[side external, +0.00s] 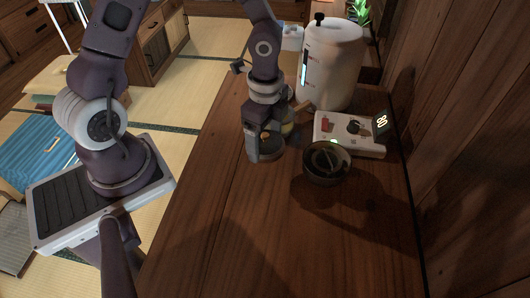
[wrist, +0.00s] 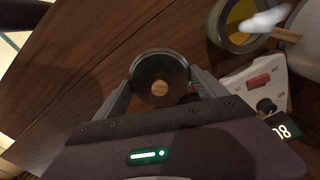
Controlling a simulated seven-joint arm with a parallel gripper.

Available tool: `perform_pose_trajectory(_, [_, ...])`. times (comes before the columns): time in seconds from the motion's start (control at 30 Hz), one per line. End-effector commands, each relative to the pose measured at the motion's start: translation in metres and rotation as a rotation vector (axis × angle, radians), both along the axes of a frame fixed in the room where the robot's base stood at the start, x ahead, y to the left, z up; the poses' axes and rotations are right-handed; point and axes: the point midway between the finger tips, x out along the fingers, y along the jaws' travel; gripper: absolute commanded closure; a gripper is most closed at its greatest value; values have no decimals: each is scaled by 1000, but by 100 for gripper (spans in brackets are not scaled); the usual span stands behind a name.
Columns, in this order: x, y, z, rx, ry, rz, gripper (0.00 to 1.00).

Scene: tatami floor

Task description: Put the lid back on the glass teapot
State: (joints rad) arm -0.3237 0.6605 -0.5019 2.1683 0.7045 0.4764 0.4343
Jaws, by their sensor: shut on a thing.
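The lid (wrist: 160,75) is a dark-rimmed disc with a round wooden knob in its middle. My gripper (wrist: 160,88) is shut on it, one finger at each side. In the side view my gripper (side external: 265,146) is low over the wooden counter; whether the lid touches the wood is unclear. The glass teapot (wrist: 217,32) stands at the upper right of the wrist view, open on top, with yellow liquid and a wooden handle (wrist: 285,35). In the side view the teapot (side external: 289,128) is just behind my gripper and partly hidden by it.
A white control box (side external: 337,139) with a red switch and a lit display stands right of the teapot. A dark round bowl (side external: 313,176) stands in front of it. A tall white tank (side external: 335,70) is behind. The near counter (side external: 235,225) is clear. A whitish wisp hangs over the teapot.

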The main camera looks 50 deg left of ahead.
Motion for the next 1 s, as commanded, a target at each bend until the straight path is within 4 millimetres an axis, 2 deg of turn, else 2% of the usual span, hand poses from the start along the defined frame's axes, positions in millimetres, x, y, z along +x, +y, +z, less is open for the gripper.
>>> perform_pose_trajectory(0.17, [32,24,13,23,1,193,58])
perform_pose_trajectory(0.4, [97,82,35,22,2,623,58])
perform_pose_trajectory(0.5, [113,97,44,6,0,731,58])
perform_pose_trajectory(0.67, [119,104,43,-3,2,778,58])
perform_pose_trajectory(1.0, [119,104,1,-2,2,775,58])
